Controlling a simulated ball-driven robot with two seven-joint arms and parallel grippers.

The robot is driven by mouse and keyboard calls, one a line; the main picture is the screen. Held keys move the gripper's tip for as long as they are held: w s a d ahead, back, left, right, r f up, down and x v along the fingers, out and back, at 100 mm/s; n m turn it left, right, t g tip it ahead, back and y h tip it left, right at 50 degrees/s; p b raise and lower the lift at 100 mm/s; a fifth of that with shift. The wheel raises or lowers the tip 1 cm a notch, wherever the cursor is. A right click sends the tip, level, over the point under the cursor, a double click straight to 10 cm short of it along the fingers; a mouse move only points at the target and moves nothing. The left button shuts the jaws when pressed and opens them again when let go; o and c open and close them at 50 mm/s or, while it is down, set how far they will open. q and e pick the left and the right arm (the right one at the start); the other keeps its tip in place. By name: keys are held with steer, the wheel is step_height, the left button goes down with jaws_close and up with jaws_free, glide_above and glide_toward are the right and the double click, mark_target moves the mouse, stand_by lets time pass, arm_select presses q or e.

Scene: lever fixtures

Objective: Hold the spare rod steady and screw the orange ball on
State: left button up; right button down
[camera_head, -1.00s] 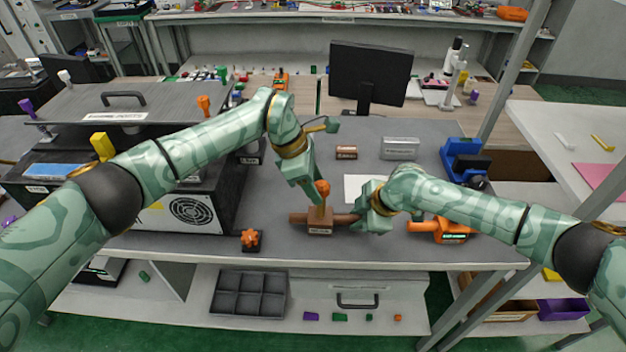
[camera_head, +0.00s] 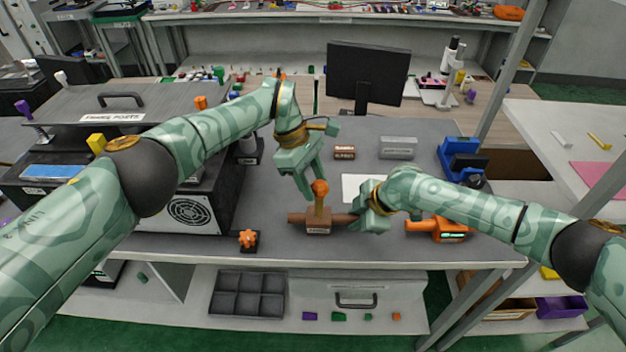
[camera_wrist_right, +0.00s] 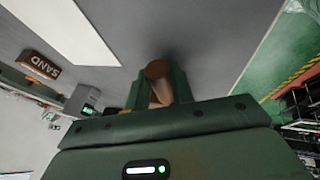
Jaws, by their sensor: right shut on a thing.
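The orange ball (camera_head: 320,187) sits at the top of an upright orange-brown stem on a small brown block (camera_head: 318,227) with a label. A brown rod (camera_head: 297,219) lies level through or along this block. My left gripper (camera_head: 315,188) is just above and beside the ball, its fingers apart; whether they touch the ball I cannot tell. My right gripper (camera_head: 358,221) is shut on the right end of the rod. In the right wrist view the rod's round brown end (camera_wrist_right: 158,72) shows between the fingers.
An orange knob fixture (camera_head: 248,240) stands to the left of the block. An orange lever fixture (camera_head: 450,230) stands to the right, a blue fixture (camera_head: 462,158) behind it. A black cabinet (camera_head: 205,205) fills the left side. A monitor (camera_head: 368,75) stands behind.

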arm_select(q)
steer(key=shift+o, duration=1.4)
steer(key=shift+r, duration=1.5)
